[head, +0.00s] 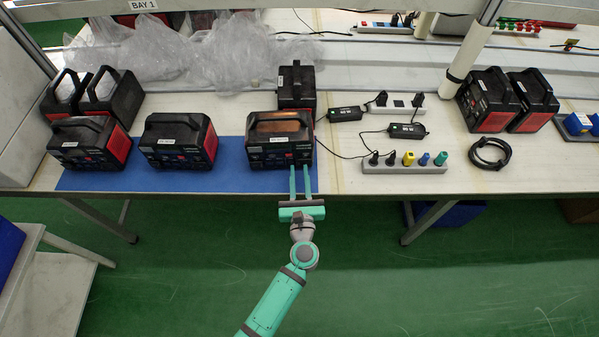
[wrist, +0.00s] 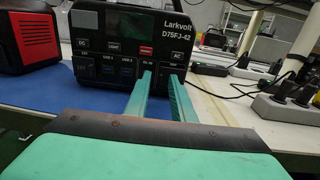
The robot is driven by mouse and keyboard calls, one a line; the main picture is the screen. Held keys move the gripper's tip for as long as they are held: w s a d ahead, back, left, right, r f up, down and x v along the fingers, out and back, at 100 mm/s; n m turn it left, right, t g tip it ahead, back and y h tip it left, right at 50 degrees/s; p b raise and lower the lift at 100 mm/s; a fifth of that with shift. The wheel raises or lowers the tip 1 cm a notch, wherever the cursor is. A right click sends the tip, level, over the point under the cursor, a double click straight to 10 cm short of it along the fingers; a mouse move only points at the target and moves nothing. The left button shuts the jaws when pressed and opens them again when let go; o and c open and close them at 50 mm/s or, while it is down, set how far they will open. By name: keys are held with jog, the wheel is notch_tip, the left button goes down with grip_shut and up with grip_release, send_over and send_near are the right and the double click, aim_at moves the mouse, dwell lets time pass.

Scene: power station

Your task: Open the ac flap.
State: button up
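The black power station labelled Larkvolt D75FJ-42 (wrist: 140,25) stands on a blue mat, its front panel facing my gripper. In the head view the station (head: 280,142) has an orange-lit top. The AC label sits at the right of the panel, with the small dark AC flap (wrist: 178,61) under it; it looks closed, but it is too small to be sure. My gripper (head: 299,168) is open and empty, its two teal fingers parallel with a gap between them. In the wrist view the fingertips (wrist: 162,76) reach the lower right panel; the right tip is just below the flap. Contact cannot be told.
A similar station (head: 180,142) stands to the left on the blue mat (head: 228,180). A power strip (head: 405,168) with several plugs, black adapters (head: 407,131) and cables lie to the right. Another station (head: 296,86) stands close behind. Bench space right of the gripper is partly free.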

jog(key=shift+w, duration=0.3)
jog(key=shift+w, duration=0.1)
grip_shut()
